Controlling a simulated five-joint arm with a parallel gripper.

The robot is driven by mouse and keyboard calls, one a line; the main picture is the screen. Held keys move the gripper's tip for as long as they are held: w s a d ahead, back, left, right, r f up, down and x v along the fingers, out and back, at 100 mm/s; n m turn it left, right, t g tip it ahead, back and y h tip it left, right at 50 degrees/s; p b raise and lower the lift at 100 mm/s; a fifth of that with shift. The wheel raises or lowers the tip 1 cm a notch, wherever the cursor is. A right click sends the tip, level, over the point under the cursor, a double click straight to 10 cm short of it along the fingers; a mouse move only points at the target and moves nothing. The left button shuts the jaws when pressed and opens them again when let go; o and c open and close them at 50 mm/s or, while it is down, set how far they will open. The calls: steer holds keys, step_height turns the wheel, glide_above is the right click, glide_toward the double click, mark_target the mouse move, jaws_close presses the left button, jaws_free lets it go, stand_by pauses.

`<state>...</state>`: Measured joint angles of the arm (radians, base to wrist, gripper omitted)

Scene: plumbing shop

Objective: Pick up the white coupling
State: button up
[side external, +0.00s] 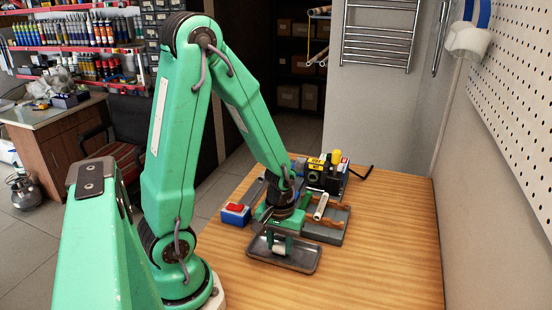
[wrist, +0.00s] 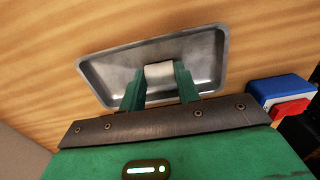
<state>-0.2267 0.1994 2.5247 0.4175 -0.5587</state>
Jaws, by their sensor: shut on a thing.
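The white coupling (wrist: 159,70) is a short pale cylinder between the two green fingers of my gripper (wrist: 160,84) in the wrist view. The fingers are shut on its two sides. In the side view my gripper (side external: 279,246) points down over the shallow grey metal tray (side external: 300,262), with the pale coupling partly visible between the fingers. The tray also fills the middle of the wrist view (wrist: 205,50). I cannot tell whether the coupling touches the tray floor or hangs just above it.
A blue box with a red part (side external: 236,214) stands left of the tray. Behind are a grey bin (side external: 338,222) with a white pipe (side external: 321,206) and a dark machine (side external: 325,172) with yellow labels. The front and right of the wooden table (side external: 380,265) are clear.

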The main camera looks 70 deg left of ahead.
mark_target(280, 246)
steer(key=shift+r, duration=0.2)
steer(key=shift+r, duration=1.35)
steer(key=s+d+r, duration=0.3)
steer(key=d+r, duration=0.5)
steer(key=d, duration=0.3)
steer(key=shift+s, duration=0.3)
steer(key=shift+d, duration=0.1)
